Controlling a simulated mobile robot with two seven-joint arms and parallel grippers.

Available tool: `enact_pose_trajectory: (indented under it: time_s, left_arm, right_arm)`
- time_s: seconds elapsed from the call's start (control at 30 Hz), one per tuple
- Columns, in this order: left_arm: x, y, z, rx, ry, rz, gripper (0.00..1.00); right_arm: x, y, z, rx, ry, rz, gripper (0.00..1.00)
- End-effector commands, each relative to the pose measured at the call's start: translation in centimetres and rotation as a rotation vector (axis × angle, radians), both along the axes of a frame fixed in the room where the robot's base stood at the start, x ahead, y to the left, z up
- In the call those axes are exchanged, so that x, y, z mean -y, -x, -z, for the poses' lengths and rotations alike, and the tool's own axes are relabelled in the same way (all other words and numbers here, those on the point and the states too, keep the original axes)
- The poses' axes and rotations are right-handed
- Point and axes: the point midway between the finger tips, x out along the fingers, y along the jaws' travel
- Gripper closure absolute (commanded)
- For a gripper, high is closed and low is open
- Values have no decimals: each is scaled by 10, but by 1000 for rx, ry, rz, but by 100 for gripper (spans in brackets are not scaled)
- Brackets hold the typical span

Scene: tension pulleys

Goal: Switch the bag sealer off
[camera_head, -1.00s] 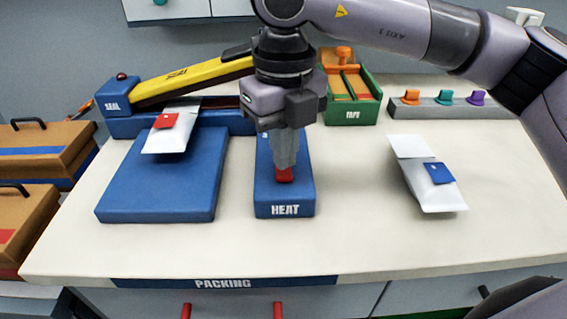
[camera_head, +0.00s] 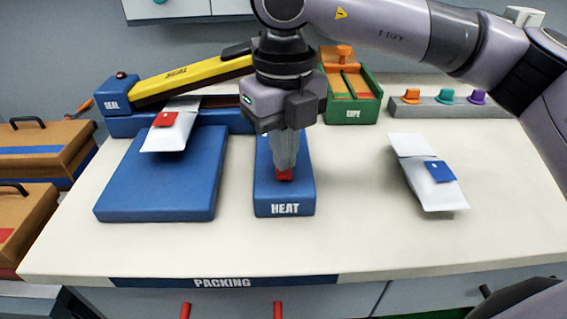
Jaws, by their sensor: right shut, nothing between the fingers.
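The bag sealer has a blue base (camera_head: 112,97) and a long yellow arm (camera_head: 190,78) at the back left; the arm slants up to the right. A white bag with a red label (camera_head: 168,138) lies at the sealer's front edge. In front of my gripper is the blue HEAT box (camera_head: 284,204) with a small red switch (camera_head: 284,174) on top. My right gripper (camera_head: 286,166) points straight down, shut and empty, its fingertips at the red switch. Whether they touch it is hard to tell. My left gripper is not in view.
A blue platform (camera_head: 160,190) lies left of the HEAT box. A green tape holder (camera_head: 350,112) stands behind. A white bag with a blue label (camera_head: 432,180) lies on the right. A grey strip with coloured knobs (camera_head: 440,108) is at the back right.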

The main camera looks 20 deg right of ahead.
Motion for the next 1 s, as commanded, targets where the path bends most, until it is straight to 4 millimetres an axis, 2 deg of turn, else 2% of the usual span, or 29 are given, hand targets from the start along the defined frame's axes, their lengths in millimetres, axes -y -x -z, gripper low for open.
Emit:
enact_pose_trajectory:
  time_s: [1.0]
  left_arm:
    - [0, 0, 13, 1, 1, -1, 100]
  right_arm:
    - [0, 0, 17, -1, 0, 0, 100]
